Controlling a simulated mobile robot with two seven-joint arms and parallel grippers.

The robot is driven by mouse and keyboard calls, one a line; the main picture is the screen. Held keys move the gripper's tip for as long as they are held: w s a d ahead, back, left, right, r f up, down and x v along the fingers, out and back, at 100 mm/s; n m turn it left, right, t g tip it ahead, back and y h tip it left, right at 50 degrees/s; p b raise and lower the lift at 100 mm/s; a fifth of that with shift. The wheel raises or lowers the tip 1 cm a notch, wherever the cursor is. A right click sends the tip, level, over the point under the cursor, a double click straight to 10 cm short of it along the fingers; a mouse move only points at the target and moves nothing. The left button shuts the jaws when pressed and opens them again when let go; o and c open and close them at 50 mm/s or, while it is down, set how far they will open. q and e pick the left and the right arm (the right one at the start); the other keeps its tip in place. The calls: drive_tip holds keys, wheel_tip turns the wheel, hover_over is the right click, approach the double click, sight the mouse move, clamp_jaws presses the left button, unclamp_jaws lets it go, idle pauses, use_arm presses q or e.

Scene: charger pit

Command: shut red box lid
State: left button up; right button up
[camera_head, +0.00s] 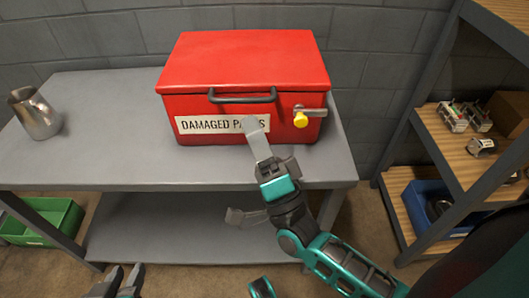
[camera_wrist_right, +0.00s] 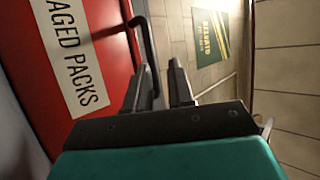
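The red box (camera_head: 245,70) stands on the grey workbench with its lid (camera_head: 240,50) down; I see no gap along the front seam. A dark bar handle (camera_head: 243,97) sits on its front, above a white "DAMAGED PACKS" label (camera_head: 200,125). My right gripper (camera_head: 254,130) is in front of the label, just below the handle. In the right wrist view its fingers (camera_wrist_right: 158,85) are apart, with the handle showing between them. My left gripper (camera_head: 120,277) is at the bottom edge, empty, its fingertips slightly apart.
The workbench (camera_head: 100,150) has free room left of the box. A metal jug (camera_head: 37,112) stands at its left end. A green bin (camera_head: 45,220) is on the floor. A shelf at right holds a blue bin (camera_head: 430,205) and small parts.

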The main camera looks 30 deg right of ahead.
drive_tip(key=v, duration=0.5)
drive_tip(key=shift+s+a, duration=0.1)
drive_tip(key=shift+s, duration=0.1)
idle(0.3)
